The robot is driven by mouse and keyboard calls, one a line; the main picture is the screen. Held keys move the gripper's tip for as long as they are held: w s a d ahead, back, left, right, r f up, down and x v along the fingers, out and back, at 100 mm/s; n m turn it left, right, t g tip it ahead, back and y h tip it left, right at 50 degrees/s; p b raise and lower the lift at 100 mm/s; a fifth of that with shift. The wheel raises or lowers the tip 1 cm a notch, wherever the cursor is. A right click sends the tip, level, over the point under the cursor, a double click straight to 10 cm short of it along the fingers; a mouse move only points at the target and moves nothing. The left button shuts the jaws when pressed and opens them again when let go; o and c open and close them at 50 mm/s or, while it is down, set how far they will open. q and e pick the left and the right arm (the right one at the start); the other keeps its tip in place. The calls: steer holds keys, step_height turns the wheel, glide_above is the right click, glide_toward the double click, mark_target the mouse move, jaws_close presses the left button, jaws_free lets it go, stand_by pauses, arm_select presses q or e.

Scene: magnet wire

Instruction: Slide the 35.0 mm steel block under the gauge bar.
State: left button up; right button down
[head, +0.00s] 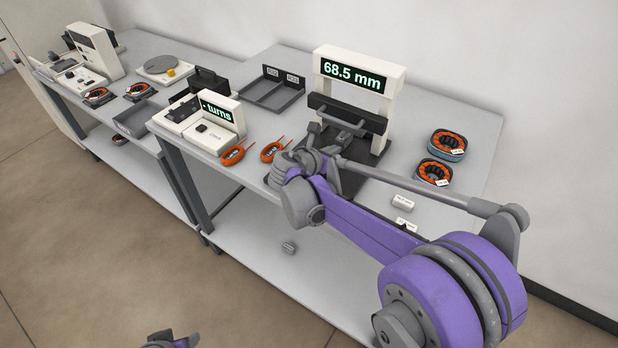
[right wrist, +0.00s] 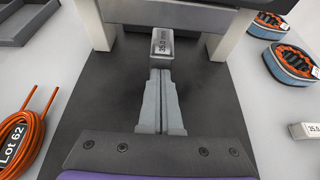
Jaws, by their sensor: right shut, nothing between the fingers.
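The gauge (head: 388,88) is a white frame with a display reading 68.5 mm and a dark gauge bar (head: 345,112) across it.
Two orange coils in blue-grey rings (head: 447,144) stand right of the gauge. Small labelled blocks (head: 402,202) lie near the table's front edge. Orange wire coils (head: 271,151) and a turns counter (head: 222,118) stand left. Another small block (head: 289,247) lies on the lower shelf.

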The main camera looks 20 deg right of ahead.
steer(key=shift+w+d, duration=0.25)
steer(key=shift+d, duration=0.1)
steer(key=shift+s+a, duration=0.1)
steer(key=shift+a, duration=0.05)
steer(key=shift+s+a, duration=0.15)
stand_by(0.4)
steer(key=shift+w+d, duration=0.3)
steer(key=shift+d, duration=0.05)
steer(key=shift+s+a+r+p, duration=0.15)
steer(key=shift+s+a+r, duration=0.2)
steer(key=shift+s+a, duration=0.75)
steer(key=shift+s+a+r+p, duration=0.25)
steer(key=shift+s+a, duration=0.5)
steer(key=shift+a, duration=0.55)
steer(key=shift+s+a+r+p, duration=0.1)
steer(key=shift+s+a+r, duration=0.3)
steer(key=shift+s+a, duration=0.7)
steer(key=shift+w+a, duration=0.1)
steer(key=shift+w, duration=0.05)
